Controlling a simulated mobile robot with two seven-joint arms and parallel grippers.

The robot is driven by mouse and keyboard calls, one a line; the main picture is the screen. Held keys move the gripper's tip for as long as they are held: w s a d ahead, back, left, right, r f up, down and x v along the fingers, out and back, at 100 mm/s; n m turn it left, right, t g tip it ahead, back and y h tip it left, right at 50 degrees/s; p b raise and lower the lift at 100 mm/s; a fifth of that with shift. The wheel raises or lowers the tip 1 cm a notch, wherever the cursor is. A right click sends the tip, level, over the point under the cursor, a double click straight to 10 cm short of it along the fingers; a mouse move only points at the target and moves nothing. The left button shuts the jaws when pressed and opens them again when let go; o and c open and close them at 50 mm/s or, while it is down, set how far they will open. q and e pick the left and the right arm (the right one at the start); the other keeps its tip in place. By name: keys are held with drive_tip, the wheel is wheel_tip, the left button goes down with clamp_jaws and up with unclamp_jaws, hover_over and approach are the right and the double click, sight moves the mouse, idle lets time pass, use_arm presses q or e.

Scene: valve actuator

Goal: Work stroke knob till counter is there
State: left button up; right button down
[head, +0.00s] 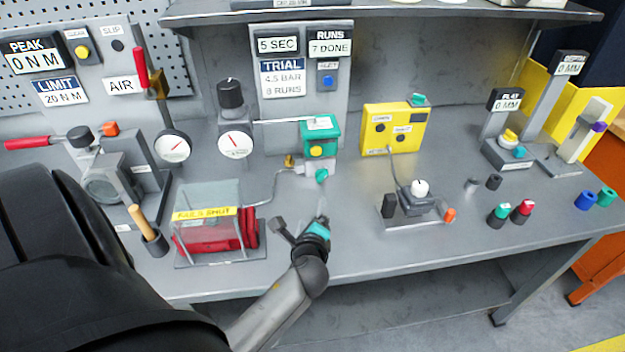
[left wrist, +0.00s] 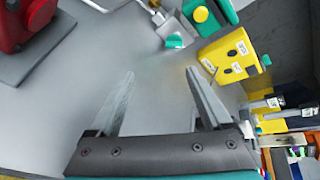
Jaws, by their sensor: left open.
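My left gripper (head: 302,222) is over the front of the bench, right of the guarded red part. In the left wrist view its two fingers (left wrist: 160,72) are spread with nothing between them. Beyond them is the green valve actuator (head: 320,133) with a yellow button, and a small teal knob (head: 321,176) under it, also in the left wrist view (left wrist: 174,41). The gripper is apart from both. No knob has a readable stroke label. The runs counter (head: 329,47) reads 7 DONE; the trial sign (head: 283,77) reads 4.5 BAR, 8 RUNS. My right gripper is not seen.
The clear guard (head: 208,208) over the red part stands left of the gripper. The yellow box (head: 394,129) and a white-knobbed switch (head: 420,188) stand to the right. Several small coloured pieces lie farther right. The bench front between guard and switch is mostly clear.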

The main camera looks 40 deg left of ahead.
use_arm(q)
drive_tip(key=s+n, duration=0.1)
drive_tip(key=s+d+f+n+g, duration=0.1)
drive_tip(key=n, duration=0.1)
drive_tip(key=s+n+g+h, duration=0.1)
drive_tip(key=n, duration=0.1)
drive_tip(key=shift+s+d+f, duration=0.2)
drive_tip(key=shift+s, duration=0.05)
drive_tip(key=s+d+f+n+g+h, duration=0.2)
drive_tip(key=s+d+n+g+h, duration=0.1)
drive_tip(key=s+d+n, duration=0.4)
drive_tip(key=shift+s+d+h, duration=0.35)
drive_tip(key=shift+s+h, duration=0.15)
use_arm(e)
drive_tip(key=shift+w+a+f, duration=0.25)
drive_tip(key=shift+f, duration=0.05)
use_arm(q)
drive_tip(key=shift+c, duration=0.4)
